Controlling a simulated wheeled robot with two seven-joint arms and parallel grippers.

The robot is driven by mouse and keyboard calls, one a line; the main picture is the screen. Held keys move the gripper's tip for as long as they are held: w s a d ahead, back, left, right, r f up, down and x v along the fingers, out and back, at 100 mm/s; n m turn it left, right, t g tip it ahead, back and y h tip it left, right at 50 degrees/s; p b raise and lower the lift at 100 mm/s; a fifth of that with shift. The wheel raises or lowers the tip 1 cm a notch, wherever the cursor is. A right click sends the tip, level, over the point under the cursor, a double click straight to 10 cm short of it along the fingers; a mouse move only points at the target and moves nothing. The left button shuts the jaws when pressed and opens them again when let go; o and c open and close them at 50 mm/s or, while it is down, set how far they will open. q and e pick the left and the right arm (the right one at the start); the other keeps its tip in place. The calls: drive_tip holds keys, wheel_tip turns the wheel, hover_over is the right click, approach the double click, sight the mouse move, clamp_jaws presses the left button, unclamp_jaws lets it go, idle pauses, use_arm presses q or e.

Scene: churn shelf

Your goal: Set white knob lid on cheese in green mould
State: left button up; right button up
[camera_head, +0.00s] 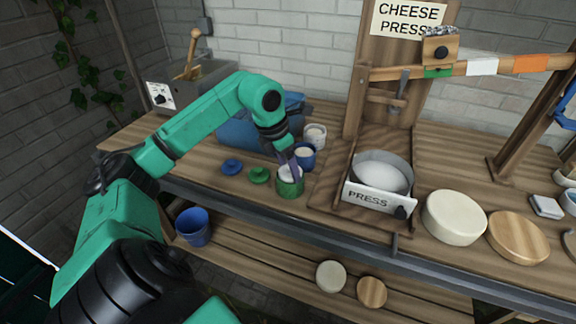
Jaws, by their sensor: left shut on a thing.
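The green mould (289,188) stands near the front edge of the bench, left of the press. A white round top (285,173) shows at its mouth; I take it for the white knob lid, partly hidden by the fingers. My left gripper (294,176) points down at the mould's mouth and is shut on this white piece. Whether the lid rests on the cheese or hangs just above it I cannot tell, and the cheese is not clearly visible. My right gripper is not in view.
A blue mould (306,161) and a white mould (315,138) stand close behind. A blue lid (232,167) and a green lid (259,175) lie to the left. The cheese press (376,198) stands to the right, with a pale cheese wheel (453,218) beyond it.

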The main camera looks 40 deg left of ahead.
use_arm(q)
drive_tip(key=o, duration=1.3)
drive_tip(key=p+v, duration=0.2)
drive_tip(key=v, duration=1.2)
drive_tip(key=shift+r, duration=0.25)
